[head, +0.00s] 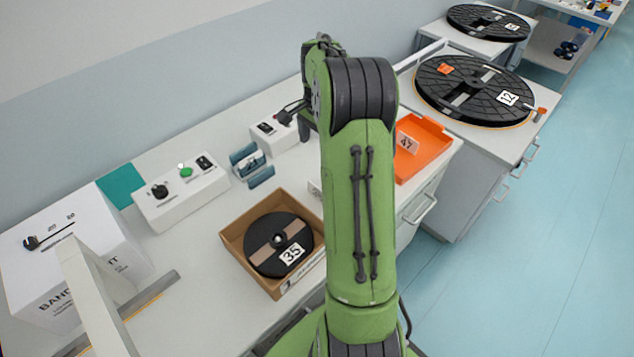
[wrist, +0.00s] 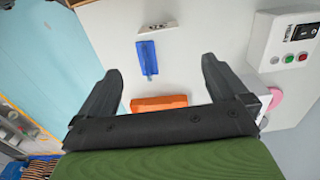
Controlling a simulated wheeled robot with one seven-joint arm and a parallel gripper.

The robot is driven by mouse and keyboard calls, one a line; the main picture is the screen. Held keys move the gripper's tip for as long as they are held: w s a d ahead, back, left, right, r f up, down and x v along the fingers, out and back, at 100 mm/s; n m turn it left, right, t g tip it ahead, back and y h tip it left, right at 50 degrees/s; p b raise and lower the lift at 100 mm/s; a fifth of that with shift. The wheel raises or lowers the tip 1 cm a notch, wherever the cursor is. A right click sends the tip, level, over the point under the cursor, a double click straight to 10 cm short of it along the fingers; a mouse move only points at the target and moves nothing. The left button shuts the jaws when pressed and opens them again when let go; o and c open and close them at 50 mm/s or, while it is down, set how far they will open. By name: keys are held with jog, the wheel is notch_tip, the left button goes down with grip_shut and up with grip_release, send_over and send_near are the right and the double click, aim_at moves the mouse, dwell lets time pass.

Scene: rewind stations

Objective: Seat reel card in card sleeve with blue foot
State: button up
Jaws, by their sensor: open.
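My gripper (wrist: 160,68) is open, its two dark fingers spread wide in the wrist view with nothing between them touching either finger. Beyond the fingers, a blue piece (wrist: 149,58) with a narrow stem stands or lies on the pale tabletop; it may be the sleeve with the blue foot. An orange block (wrist: 160,103) lies nearer, close to the gripper's palm. A small white piece (wrist: 157,30) with a dark mark lies past the blue piece; I cannot tell whether it is the reel card.
In the head view, a cardboard box (head: 232,236) holds a black reel (head: 265,262). A control box (head: 160,205) and a blue-grey fixture (head: 250,163) stand behind it. The orange tray (head: 428,134) sits at the bench's right end. In the wrist view, a switch box (wrist: 278,50) stands right.

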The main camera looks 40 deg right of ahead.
aim_at(318, 194)
jog(key=f+b, duration=0.1)
jog(key=f, duration=0.9)
jog(key=f+b, duration=0.1)
jog(key=f, duration=0.4)
jog(key=shift+s+a+f+b, duration=0.1)
jog(key=shift+s+a+b, duration=0.05)
jog(key=shift+a+b, duration=0.2)
